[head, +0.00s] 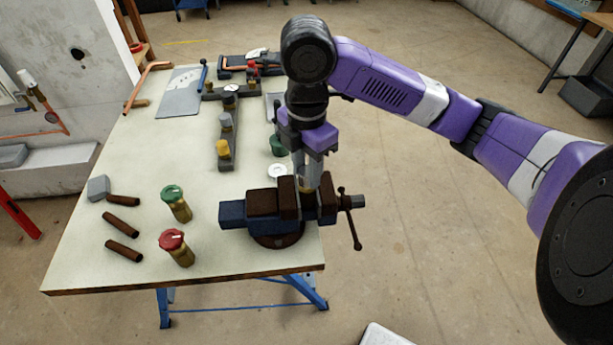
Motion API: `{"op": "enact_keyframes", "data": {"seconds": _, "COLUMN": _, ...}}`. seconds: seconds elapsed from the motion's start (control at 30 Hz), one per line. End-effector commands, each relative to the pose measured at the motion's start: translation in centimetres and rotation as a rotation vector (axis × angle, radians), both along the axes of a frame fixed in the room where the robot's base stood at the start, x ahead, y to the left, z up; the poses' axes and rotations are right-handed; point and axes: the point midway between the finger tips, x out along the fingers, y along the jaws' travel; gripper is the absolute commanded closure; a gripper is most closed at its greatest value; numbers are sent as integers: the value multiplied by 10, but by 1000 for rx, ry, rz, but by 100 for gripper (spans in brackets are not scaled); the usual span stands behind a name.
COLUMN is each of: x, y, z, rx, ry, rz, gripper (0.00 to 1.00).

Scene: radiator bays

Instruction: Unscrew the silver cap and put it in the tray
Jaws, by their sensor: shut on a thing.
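My gripper (307,178) points straight down over the blue and brown vise (275,207) at the table's right front edge. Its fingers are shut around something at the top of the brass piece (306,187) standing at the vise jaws. This looks like the silver cap, but the fingers hide nearly all of it. I cannot tell whether it is still seated on the brass. A pale grey, tray-like thing (271,104) lies behind my wrist, partly hidden, and I cannot tell its contents.
Brown pipe pieces (121,223) lie farther left. A dark rack (227,140) with fittings, a white dish (277,171) and a green cup (277,145) are behind. The table's left middle is clear.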

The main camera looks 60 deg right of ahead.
Motion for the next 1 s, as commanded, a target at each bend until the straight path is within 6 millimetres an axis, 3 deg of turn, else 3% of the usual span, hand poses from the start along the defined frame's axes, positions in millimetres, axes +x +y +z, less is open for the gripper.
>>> {"op": "enact_keyframes", "data": {"seconds": 1.0, "x": 0, "y": 0, "z": 43, "rx": 0, "ry": 0, "rz": -2, "gripper": 100}}
